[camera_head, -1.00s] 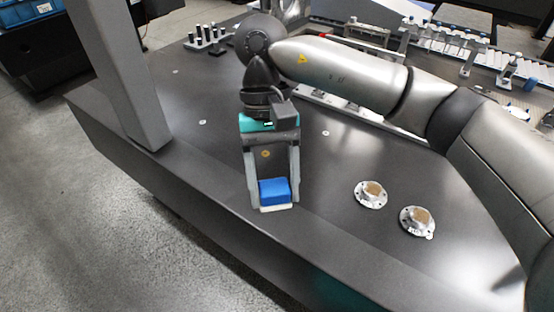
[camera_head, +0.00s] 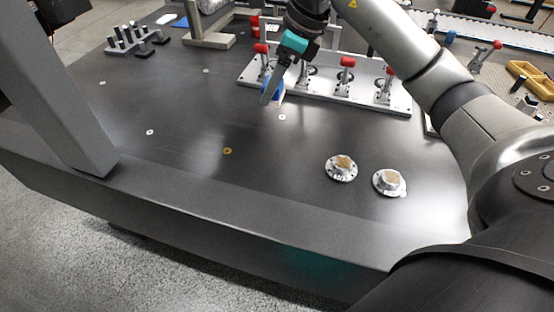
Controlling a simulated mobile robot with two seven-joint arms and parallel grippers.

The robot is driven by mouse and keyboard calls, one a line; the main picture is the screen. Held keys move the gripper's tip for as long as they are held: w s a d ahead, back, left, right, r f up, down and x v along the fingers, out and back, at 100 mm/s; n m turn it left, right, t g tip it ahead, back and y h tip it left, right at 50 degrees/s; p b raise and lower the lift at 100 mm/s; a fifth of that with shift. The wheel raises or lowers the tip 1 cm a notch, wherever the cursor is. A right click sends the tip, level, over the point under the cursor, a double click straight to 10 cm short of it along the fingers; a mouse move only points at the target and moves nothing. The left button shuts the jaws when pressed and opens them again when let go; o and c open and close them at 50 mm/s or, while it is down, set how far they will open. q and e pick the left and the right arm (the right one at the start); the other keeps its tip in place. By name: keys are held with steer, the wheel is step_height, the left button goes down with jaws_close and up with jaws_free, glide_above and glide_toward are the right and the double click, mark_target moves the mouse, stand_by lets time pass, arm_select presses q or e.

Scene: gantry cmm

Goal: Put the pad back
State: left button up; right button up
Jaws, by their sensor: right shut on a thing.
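My right gripper (camera_head: 272,94) is shut on the pad, a small blue block with a pale underside. It holds the pad over the back middle of the dark table, in front of the fixture with red-handled clamps. Only a little of the pad (camera_head: 279,95) shows beside the near finger, which hides the rest. I cannot tell whether the pad touches the table. My left gripper is out of view.
The white clamp fixture (camera_head: 399,102) stands close behind my right gripper. Two round flanged metal parts, one left (camera_head: 341,168) and one right (camera_head: 389,183), sit on the table (camera_head: 190,120). A grey column (camera_head: 62,95) stands at left. A block of dark pins (camera_head: 135,42) is at the back left.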

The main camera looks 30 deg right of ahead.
steer(key=shift+d+m, duration=0.4)
steer(key=shift+w+d+f, duration=0.1)
steer(key=shift+f, duration=0.05)
step_height(320, 180, down, 15)
steer(key=b, duration=0.5)
steer(key=shift+f, duration=0.3)
step_height(320, 180, down, 3)
steer(key=shift+r+b, duration=0.15)
steer(key=shift+b, duration=0.65)
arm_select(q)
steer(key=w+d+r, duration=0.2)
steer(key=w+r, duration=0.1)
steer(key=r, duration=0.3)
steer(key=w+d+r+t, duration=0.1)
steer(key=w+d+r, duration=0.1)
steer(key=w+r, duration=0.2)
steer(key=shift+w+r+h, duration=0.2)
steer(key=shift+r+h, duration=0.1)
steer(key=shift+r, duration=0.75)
arm_select(e)
steer(key=shift+f, duration=0.55)
